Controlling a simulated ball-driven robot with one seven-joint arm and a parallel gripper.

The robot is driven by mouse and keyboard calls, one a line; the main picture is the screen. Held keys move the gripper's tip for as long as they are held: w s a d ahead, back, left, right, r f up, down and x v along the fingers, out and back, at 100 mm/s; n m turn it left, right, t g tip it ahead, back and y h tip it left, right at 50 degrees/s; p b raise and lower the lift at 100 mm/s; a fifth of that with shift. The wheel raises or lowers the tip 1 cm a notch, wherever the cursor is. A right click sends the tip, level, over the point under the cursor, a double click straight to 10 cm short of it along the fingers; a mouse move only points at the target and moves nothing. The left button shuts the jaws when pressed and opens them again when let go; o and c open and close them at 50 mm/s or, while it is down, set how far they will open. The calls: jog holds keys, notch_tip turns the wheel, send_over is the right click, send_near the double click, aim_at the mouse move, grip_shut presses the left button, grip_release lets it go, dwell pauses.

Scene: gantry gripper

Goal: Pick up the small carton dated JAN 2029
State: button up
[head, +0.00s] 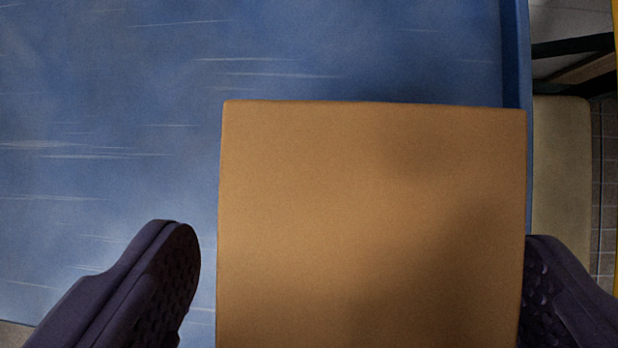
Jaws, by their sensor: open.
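A plain brown carton (370,200) fills the middle and right of the head view, and its lower end runs out of the picture. No date or print shows on the face I see, so I cannot tell whether it is the JAN 2029 carton. My gripper (362,265) is open, with one dark, textured finger on each side of the carton. A gap shows between the left finger and the carton. The right finger is very near or against the carton's right side; I cannot tell if they touch.
The carton is over a scratched blue surface (110,130) with a raised edge (516,50) at the right, close to the carton. Beyond it are a beige block (562,185) and a tiled floor (606,190). The blue surface is clear to the left.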

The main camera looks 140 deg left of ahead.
jog(key=b+x, duration=0.2)
jog(key=x, duration=0.2)
jog(key=shift+w+a+f, duration=0.1)
jog(key=shift+w+f, duration=0.15)
jog(key=shift+f, duration=0.1)
jog(key=shift+r, duration=0.15)
jog(key=c, duration=1.3)
